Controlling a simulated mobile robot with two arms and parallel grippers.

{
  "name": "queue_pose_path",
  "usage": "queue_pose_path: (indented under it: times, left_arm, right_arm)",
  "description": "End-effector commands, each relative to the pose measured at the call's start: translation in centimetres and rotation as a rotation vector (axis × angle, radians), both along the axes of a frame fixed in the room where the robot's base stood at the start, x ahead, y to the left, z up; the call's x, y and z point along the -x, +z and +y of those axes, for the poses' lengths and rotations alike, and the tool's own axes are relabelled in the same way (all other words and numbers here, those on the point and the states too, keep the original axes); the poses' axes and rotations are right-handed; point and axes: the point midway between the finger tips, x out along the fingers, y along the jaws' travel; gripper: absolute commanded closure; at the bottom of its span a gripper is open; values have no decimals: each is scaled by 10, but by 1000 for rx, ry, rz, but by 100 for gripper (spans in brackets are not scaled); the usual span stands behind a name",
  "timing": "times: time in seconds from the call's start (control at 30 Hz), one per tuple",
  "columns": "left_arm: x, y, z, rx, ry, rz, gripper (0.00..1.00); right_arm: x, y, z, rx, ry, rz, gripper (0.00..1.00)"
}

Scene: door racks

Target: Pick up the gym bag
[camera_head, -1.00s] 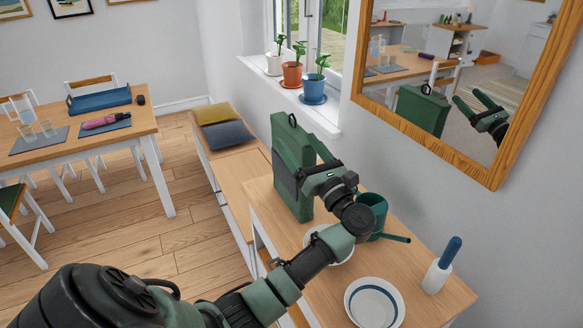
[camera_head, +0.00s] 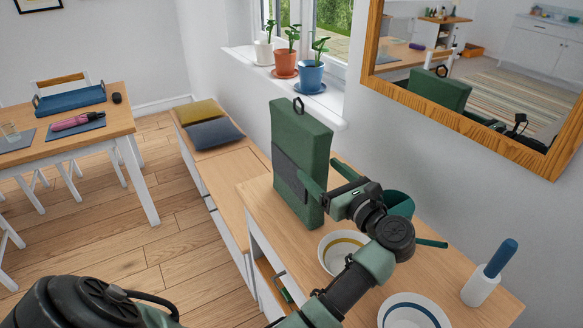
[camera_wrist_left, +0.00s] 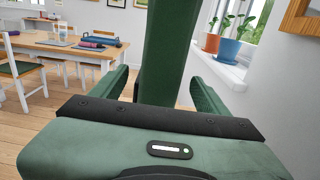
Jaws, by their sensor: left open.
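The gym bag (camera_head: 300,150) is a tall green block-like bag with a dark front pocket and a black ring loop on top. It stands upright on the wooden side table (camera_head: 262,205). My left gripper (camera_head: 322,174) is open at the bag's narrow near side, about mid-height. In the left wrist view the bag (camera_wrist_left: 165,50) shows between the two spread green fingers of the gripper (camera_wrist_left: 162,82). I cannot tell whether either finger touches it. My right gripper is not in view.
Potted plants (camera_head: 310,76) line the windowsill behind. A mirror (camera_head: 470,115) hangs at right.

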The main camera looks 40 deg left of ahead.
Motion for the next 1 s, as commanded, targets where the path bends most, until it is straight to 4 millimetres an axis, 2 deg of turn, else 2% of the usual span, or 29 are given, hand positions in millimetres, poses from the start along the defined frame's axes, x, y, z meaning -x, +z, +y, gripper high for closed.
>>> queue_pose_path:
  times: [0.27, 0.47, 0.6, 0.9, 1.0]
  left_arm:
    - [-11, 1, 25, -2, 0, 0, 25]
    - [-22, 0, 53, -7, 2, 3, 25]
    - [-29, -4, 67, -2, 0, 0, 25]
    - [-30, -7, 71, 0, -1, -1, 25]
    - [-30, -7, 71, 0, -1, -1, 52]
  right_arm:
    - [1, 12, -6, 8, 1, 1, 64]
    - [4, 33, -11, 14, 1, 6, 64]
    - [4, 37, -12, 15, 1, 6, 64]
    - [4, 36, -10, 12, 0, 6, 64]
    - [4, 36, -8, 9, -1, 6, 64]
